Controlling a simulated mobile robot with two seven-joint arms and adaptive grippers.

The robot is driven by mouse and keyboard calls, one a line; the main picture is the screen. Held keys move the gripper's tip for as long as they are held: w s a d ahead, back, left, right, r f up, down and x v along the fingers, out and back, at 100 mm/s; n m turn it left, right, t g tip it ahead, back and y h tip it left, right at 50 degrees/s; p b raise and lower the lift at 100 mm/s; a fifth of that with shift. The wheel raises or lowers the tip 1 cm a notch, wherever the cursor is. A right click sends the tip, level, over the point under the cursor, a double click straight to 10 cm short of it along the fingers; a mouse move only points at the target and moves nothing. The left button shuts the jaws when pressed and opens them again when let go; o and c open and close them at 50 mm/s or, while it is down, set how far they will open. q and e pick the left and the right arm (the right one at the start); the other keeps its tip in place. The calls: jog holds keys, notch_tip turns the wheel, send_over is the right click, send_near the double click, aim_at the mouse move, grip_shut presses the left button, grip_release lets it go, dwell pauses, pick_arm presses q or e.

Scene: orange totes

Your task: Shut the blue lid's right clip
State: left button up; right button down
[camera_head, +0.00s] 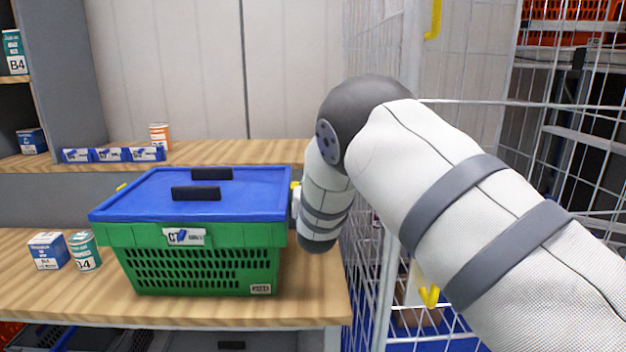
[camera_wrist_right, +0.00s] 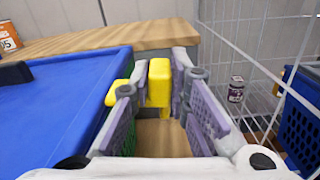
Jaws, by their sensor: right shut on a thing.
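The blue lid (camera_head: 240,210) lies flat on a green crate (camera_head: 202,264), with two dark handles on top. Its right clip, yellow, shows as a small bit at the lid's right edge in the head view (camera_head: 296,185). In the right wrist view the clip (camera_wrist_right: 158,82) stands up between the fingers of my right gripper (camera_wrist_right: 157,85). That gripper is shut on the clip, beside the lid's right edge (camera_wrist_right: 90,108). More yellow shows left of the near finger, partly hidden. In the head view my right forearm hides most of the gripper. My left gripper is not in view.
The crate stands on a wooden shelf (camera_head: 60,297). A blue box (camera_head: 48,251) and a teal can (camera_head: 84,251) stand to its left. A wire mesh cage (camera_head: 380,260) rises close on the right, beyond my arm. A wooden ledge (camera_head: 220,152) runs behind.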

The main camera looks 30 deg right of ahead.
jog(key=shift+f, duration=0.1)
dwell(0.3)
jog(key=c, duration=1.5)
grip_release()
jog(key=v, duration=1.2)
